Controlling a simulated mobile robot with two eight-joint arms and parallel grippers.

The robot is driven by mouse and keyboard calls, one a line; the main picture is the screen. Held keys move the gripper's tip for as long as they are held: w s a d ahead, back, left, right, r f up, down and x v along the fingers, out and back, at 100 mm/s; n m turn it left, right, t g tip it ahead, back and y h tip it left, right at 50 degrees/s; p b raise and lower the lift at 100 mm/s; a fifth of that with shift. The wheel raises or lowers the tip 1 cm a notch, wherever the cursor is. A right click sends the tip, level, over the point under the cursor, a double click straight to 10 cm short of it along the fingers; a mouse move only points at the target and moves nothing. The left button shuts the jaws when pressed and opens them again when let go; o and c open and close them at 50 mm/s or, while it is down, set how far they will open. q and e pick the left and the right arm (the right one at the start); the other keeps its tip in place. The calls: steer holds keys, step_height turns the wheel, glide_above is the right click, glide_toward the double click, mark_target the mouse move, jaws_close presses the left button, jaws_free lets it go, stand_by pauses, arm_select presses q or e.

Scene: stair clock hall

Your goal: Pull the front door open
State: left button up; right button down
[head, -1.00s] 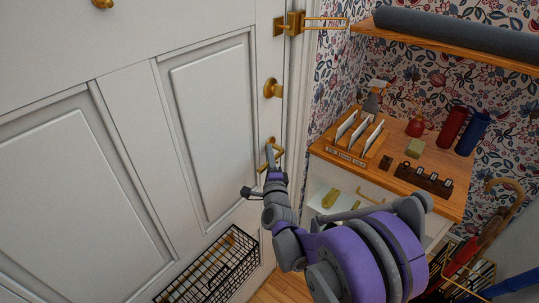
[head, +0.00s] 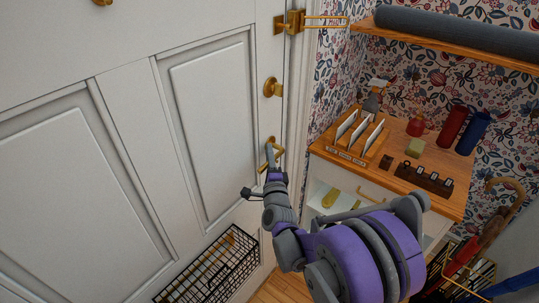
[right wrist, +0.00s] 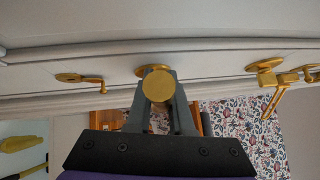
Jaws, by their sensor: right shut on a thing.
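The white panelled front door (head: 125,130) fills the left of the head view and looks closed. Its gold handle (head: 271,143) is near the door's right edge, below a round gold knob (head: 272,88). My right gripper (head: 271,160) is at the handle, shut on it and partly hiding it. In the right wrist view, a round gold end of the held fitting (right wrist: 158,86) sits between the two grey fingers. My left gripper is not in view.
A gold door guard (head: 292,22) with a long bar is above the knob. A wire basket (head: 212,268) is low at the door. A wooden-topped cabinet (head: 400,165) with several small items stands close to the right of the door. A shelf (head: 455,48) is above it.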

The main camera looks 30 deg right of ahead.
arm_select(q)
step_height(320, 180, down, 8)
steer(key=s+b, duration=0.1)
steer(key=b, duration=0.6)
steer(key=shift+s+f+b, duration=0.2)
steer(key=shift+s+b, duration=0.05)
steer(key=shift+b, duration=0.05)
arm_select(e)
steer(key=shift+w+d+f+n+t+y, duration=0.1)
steer(key=shift+f+n+t+y, duration=0.35)
steer(key=shift+n+t, duration=0.7)
steer(key=shift+d+f+n+t+y, duration=0.15)
steer(key=shift+f+n+t+y, duration=0.45)
steer(key=shift+n, duration=1)
steer(key=shift+w+d+f+n+t+y, duration=0.1)
steer(key=shift+f+n+t+y, duration=0.25)
steer(key=shift+n+t, duration=0.85)
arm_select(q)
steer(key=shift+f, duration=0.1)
arm_select(e)
steer(key=shift+s+d, duration=0.1)
